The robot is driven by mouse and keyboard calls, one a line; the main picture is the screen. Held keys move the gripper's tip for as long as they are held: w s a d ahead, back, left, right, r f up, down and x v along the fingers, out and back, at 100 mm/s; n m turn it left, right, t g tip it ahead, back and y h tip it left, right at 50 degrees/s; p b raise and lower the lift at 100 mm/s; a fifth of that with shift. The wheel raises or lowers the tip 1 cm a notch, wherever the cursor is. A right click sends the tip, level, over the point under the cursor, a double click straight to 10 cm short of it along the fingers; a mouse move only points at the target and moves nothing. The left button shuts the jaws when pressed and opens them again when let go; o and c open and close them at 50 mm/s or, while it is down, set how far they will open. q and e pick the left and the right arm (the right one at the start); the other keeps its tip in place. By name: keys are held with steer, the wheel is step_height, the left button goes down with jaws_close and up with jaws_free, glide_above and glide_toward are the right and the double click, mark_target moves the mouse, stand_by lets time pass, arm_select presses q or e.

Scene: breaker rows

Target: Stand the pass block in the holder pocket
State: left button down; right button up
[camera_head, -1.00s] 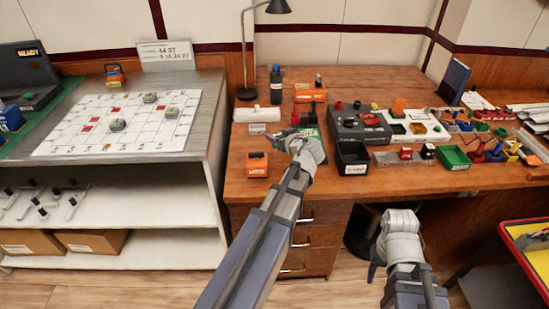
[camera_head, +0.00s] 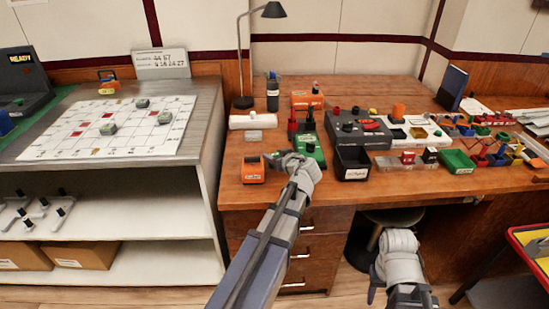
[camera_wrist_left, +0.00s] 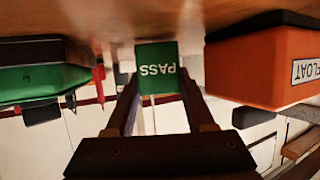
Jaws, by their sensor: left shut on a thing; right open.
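The pass block (camera_wrist_left: 157,68) is green with white PASS lettering, upside down in the left wrist view. My left gripper (camera_wrist_left: 158,92) is shut on it, just above or at the wooden desk top; contact is unclear. In the head view my left gripper (camera_head: 272,160) is low over the desk's front part, between the orange FLOAT box (camera_head: 252,174) and a green device (camera_head: 310,150); the block is not clear there. I cannot make out which thing is the holder or see its pocket. My right gripper (camera_head: 372,292) is open and empty below the desk front.
The FLOAT box (camera_wrist_left: 262,66) is close on one side of the block in the wrist view, the green device (camera_wrist_left: 40,80) on the other. A black bin (camera_head: 352,163) and grey console (camera_head: 358,130) stand to the right. A lamp (camera_head: 244,60) stands behind.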

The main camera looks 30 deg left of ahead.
arm_select(q)
steer(key=shift+f, duration=0.15)
steer(key=c, duration=0.5)
jaws_free()
steer(key=shift+r, duration=0.2)
steer(key=p+v, duration=0.4)
steer(key=v, duration=0.8)
steer(key=shift+p, duration=0.3)
steer(key=shift+c, duration=0.2)
